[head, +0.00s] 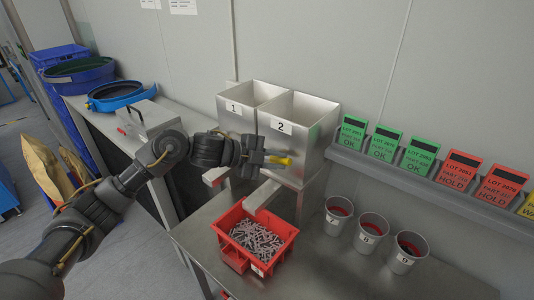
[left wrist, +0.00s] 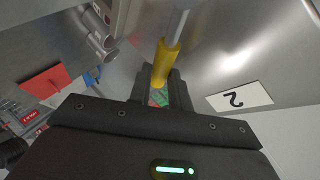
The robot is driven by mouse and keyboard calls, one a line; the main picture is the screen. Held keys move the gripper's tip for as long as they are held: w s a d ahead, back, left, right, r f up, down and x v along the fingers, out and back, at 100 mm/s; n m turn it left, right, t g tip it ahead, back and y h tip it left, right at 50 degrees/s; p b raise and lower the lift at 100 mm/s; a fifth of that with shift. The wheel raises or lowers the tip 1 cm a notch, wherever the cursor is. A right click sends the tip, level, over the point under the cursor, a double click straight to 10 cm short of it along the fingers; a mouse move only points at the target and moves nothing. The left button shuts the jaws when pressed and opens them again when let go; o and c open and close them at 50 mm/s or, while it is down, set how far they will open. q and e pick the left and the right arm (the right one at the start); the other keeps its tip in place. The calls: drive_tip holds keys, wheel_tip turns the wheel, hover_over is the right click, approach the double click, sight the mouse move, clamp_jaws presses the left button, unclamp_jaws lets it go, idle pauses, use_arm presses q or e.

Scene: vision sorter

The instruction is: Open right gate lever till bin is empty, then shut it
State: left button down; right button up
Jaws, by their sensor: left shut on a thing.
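Two steel hoppers stand on a frame at the back, hopper 1 (head: 236,118) on the left and hopper 2 (head: 318,140) on the right. A yellow lever handle (head: 280,161) sticks out below the front of hopper 2. My left gripper (head: 264,158) is shut on this handle; the yellow grip (left wrist: 168,60) also shows between its fingers in the left wrist view. A chute (head: 262,196) slopes down below it to a red crate (head: 279,258) holding many grey screw-like parts. The floor of hopper 2 is hidden. My right gripper is out of view.
Cups (head: 338,215), (head: 370,233) and (head: 406,253) stand right of the crate. Green and red lot cards (head: 419,153) line a wall ledge. A blue tub (head: 80,73) and blue-rimmed sieve (head: 121,94) are at the left. The bench front right is clear.

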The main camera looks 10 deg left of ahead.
use_arm(q)
drive_tip(key=shift+s+d+f+m+y, duration=0.1)
drive_tip(key=shift+d+f+m+y, duration=0.1)
drive_tip(key=shift+f+m+y, duration=0.35)
drive_tip(key=shift+s+d+f+m+y, duration=0.15)
drive_tip(key=shift+f+m+y, duration=0.2)
drive_tip(key=shift+f+y, duration=0.25)
drive_tip(key=shift+f, duration=0.15)
drive_tip(key=c, duration=1.3)
unclamp_jaws()
drive_tip(key=shift+w, duration=0.1)
drive_tip(key=b+v, duration=0.2)
drive_tip(key=v, duration=0.8)
drive_tip(key=shift+s+a+b, duration=0.25)
drive_tip(key=shift+b, duration=0.1)
